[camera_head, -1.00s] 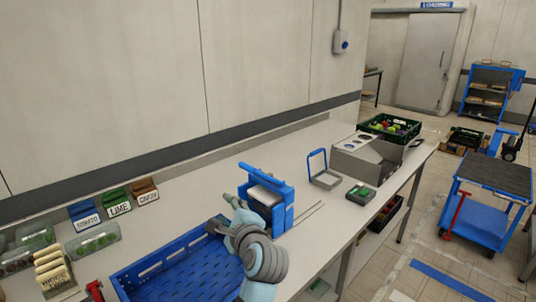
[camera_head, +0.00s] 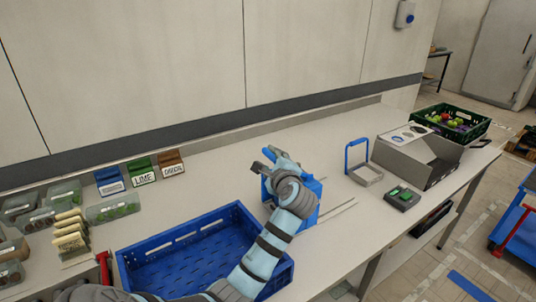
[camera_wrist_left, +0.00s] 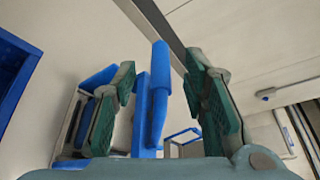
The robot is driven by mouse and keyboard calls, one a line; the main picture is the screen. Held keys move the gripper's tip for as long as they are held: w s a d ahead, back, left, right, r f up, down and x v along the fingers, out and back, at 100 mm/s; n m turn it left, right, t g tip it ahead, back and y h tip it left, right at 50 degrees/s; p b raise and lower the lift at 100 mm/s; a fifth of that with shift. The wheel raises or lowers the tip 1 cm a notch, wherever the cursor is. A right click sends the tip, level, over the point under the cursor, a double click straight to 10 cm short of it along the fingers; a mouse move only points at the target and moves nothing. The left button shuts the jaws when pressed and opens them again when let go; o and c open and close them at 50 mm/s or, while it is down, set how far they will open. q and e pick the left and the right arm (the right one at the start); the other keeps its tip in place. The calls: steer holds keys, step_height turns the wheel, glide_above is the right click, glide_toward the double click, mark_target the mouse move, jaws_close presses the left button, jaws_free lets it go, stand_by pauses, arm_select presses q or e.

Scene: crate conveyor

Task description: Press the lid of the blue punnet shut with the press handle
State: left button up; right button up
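A blue-framed press (camera_head: 309,188) stands on the worktable behind my left gripper, which partly covers it. My left gripper (camera_head: 262,160) is at this press. In the left wrist view a thick blue handle bar (camera_wrist_left: 159,85) stands between the two green-padded fingers of the gripper (camera_wrist_left: 162,68). The fingers are apart, with a gap on each side of the bar, so it is not clasped. The press frame (camera_wrist_left: 97,78) shows at the left of that view. I cannot make out a blue punnet or its lid. My right gripper is not in view.
A blue crate (camera_head: 135,255) lies at the front, partly under my arm. Label boxes (camera_head: 141,171) and clear punnets (camera_head: 113,210) stand left. A blue-arched stand (camera_head: 366,174), a small dark device (camera_head: 402,198) and a grey metal box (camera_head: 432,171) are right. The table between is mostly clear.

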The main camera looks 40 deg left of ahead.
mark_target(272, 158)
arm_select(q)
steer(key=x, duration=0.6)
steer(key=shift+w+d+f, duration=0.1)
steer(key=shift+w+f, duration=0.3)
steer(key=shift+w, duration=0.2)
steer(key=shift+s+r, duration=0.2)
steer(key=shift+s, duration=0.15)
steer(key=shift+c, duration=1.2)
steer(key=shift+w, duration=0.1)
jaws_close()
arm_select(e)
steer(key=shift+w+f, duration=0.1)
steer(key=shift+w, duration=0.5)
arm_select(q)
steer(key=shift+f, duration=0.1)
